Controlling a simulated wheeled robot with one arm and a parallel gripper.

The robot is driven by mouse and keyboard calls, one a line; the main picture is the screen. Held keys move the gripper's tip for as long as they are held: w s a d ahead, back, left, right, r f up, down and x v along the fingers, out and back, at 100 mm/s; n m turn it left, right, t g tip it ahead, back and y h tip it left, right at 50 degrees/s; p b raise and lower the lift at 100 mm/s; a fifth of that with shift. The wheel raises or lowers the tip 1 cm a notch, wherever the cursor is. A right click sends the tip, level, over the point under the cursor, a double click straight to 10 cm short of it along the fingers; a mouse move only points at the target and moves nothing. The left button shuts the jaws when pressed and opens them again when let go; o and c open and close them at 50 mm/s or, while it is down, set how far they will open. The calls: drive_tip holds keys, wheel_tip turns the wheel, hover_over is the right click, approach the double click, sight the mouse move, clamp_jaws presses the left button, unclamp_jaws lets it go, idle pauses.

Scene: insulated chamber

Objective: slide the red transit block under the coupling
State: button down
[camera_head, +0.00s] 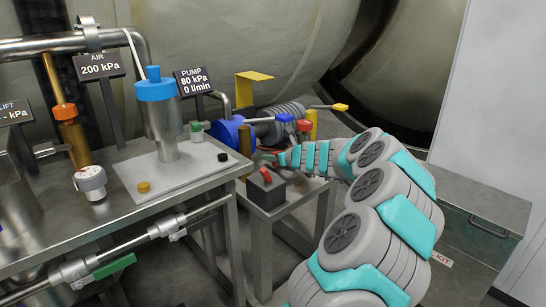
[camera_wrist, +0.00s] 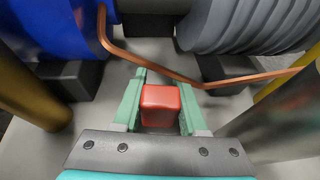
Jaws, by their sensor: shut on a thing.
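The red transit block (camera_wrist: 161,105) is between the two green fingers of my gripper (camera_wrist: 160,108) in the wrist view, and the fingers are shut on it. It is low, over the pale plate between the blue pump body (camera_wrist: 50,25) and the grey ribbed body (camera_wrist: 245,22). In the head view my gripper (camera_head: 279,159) reaches left to the front of the blue pump (camera_head: 232,132); I cannot make out the held block there. The gap between the two bodies lies ahead of the block.
A bent copper pipe (camera_wrist: 150,62) crosses just beyond my fingertips. Dark feet (camera_wrist: 75,78) stand under the bodies. A brass post (camera_wrist: 25,90) is at left and a grey cylinder (camera_wrist: 275,120) at right. A dark box with a red switch (camera_head: 264,190) sits nearer on the stand.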

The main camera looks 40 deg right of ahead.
drive_tip(key=shift+f, duration=0.6)
idle(0.3)
drive_tip(key=shift+c, duration=1.8)
unclamp_jaws()
drive_tip(key=v, duration=0.6)
drive_tip(key=shift+s+d+r, duration=0.1)
drive_tip(key=shift+s+r, duration=0.25)
drive_tip(key=shift+s, duration=0.5)
